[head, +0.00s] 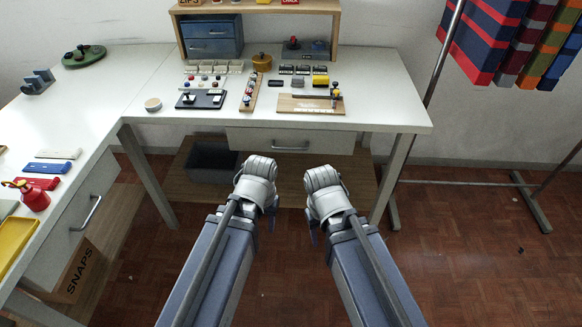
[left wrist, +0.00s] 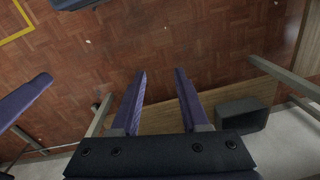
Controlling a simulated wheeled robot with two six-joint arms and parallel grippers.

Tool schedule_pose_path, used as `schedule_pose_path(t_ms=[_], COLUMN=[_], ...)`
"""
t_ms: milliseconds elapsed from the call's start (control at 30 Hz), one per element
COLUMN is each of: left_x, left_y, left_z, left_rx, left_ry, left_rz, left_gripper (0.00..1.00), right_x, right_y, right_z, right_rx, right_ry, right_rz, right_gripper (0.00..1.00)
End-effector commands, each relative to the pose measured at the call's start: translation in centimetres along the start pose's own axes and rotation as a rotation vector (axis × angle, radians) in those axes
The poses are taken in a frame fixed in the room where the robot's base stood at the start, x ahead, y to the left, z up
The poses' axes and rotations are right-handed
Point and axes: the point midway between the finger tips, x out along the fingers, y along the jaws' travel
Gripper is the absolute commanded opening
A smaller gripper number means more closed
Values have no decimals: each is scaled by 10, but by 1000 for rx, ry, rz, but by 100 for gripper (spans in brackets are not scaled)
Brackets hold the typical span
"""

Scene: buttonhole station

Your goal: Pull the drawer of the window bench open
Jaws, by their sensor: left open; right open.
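The other drawer (head: 72,228) is in the left bench (head: 112,87), closed, with a slanting bar handle (head: 86,213). My left gripper (head: 271,212) is in front of and below the back drawer, apart from it. In the left wrist view its fingers (left wrist: 160,85) are open and empty. My right gripper (head: 313,222) is beside it; its fingers are mostly hidden.
A wooden shelf with a dark bin (head: 212,162) is low under the back bench. Bench legs (head: 150,175) stand at the corner. Small sewing items cover the back bench top. A fabric rack (head: 440,60) stands at the right. The wood floor (head: 480,260) at right is mostly clear.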

Motion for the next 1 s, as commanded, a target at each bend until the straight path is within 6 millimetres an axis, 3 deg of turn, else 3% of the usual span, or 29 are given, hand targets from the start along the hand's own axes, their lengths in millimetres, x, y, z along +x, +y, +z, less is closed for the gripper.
schedule_pose_path(t_ms=[33,100,433,633,700,767,867,1000], left_x=[35,58,164,212,221,215,194,148], left_y=[-3,-7,-19,-10,-2,7,20,28], left_z=[-2,-5,-23,-51,-70,-87,-116,-157], left_rx=[-14,-31,-110,-164,-189,-213,-251,-324], left_ry=[5,13,69,151,207,263,356,501], left_rz=[6,14,110,268,373,476,644,891], left_gripper=[45,45,45,45,45,45,45,45], right_x=[35,58,163,218,235,241,244,245], right_y=[-3,-6,-16,-21,-22,-23,-23,-23], right_z=[-2,-3,-10,-13,-14,-14,-14,-14], right_rx=[-1,-1,-3,-4,-4,-5,-5,-5], right_ry=[0,1,2,2,3,3,3,3], right_rz=[0,1,2,2,2,2,2,2], right_gripper=[50,50,50,50,50,50,50,50])
